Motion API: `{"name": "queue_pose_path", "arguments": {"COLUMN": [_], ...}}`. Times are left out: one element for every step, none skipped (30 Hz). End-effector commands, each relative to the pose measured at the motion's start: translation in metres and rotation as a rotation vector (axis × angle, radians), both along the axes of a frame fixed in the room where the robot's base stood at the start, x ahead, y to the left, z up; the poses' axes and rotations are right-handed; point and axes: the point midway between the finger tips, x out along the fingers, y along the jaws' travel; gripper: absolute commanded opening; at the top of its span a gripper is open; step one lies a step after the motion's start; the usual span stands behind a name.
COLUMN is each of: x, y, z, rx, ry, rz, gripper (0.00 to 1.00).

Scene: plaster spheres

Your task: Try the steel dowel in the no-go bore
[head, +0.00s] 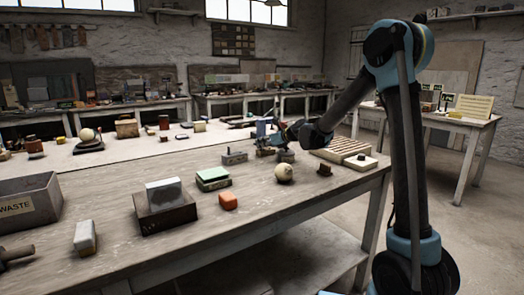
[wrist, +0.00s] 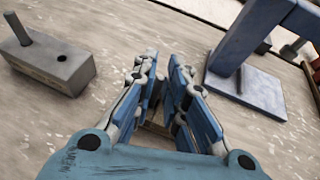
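A grey block (wrist: 48,60) lies at the left of the wrist view. A grey peg (wrist: 16,29), which looks like the steel dowel, stands tilted in the picture at its far left end. A dark open bore (wrist: 62,58) shows in the block's top, to the right of the peg. No label tells which bore is no-go. The block also shows in the head view (head: 234,158). My gripper (wrist: 167,65) is to the right of the block, apart from it. Its blue fingers have a narrow gap with nothing visibly held in it.
A blue stand (wrist: 245,75) with a flat base and thin pin is close at my gripper's right. A slatted wooden rack (head: 340,149) and a plaster sphere (head: 284,173) are nearby on the bench. A waste bin (head: 25,205) stands at the far left.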

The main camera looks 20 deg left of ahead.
Motion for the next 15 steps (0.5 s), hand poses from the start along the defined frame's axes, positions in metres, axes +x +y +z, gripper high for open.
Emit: {"name": "queue_pose_path", "arguments": {"x": [0.0000,0.0000,-0.0001,-0.0001,-0.0001,-0.0001,-0.0001,-0.0001,-0.0001,-0.0001,-0.0001,-0.0001,-0.0001,-0.0002,-0.0004], "y": [-0.0001,-0.0001,-0.0002,-0.0002,-0.0002,-0.0002,-0.0002,-0.0001,-0.0001,-0.0001,-0.0001,-0.0002,-0.0002,-0.0002,-0.0003], "z": [0.0000,0.0000,0.0001,0.0001,0.0001,0.0001,0.0001,0.0002,0.0002,0.0002,0.0004,0.0013,0.0024,0.0041,0.0072], "rx": [0.000,0.000,0.000,0.000,0.000,0.000,0.000,0.000,0.000,0.000,0.000,0.000,0.000,0.000,0.000], "ry": [0.000,0.000,0.000,0.000,0.000,0.000,0.000,0.000,0.000,0.000,0.000,0.000,0.000,0.000,0.000], "rz": [0.000,0.000,0.000,0.000,0.000,0.000,0.000,0.000,0.000,0.000,0.000,0.000,0.000,0.000,0.000], "gripper": [0.00,0.00,0.00,0.00,0.00,0.00,0.00,0.00,0.00,0.00,0.00,0.00,0.00,0.00,0.00]}}
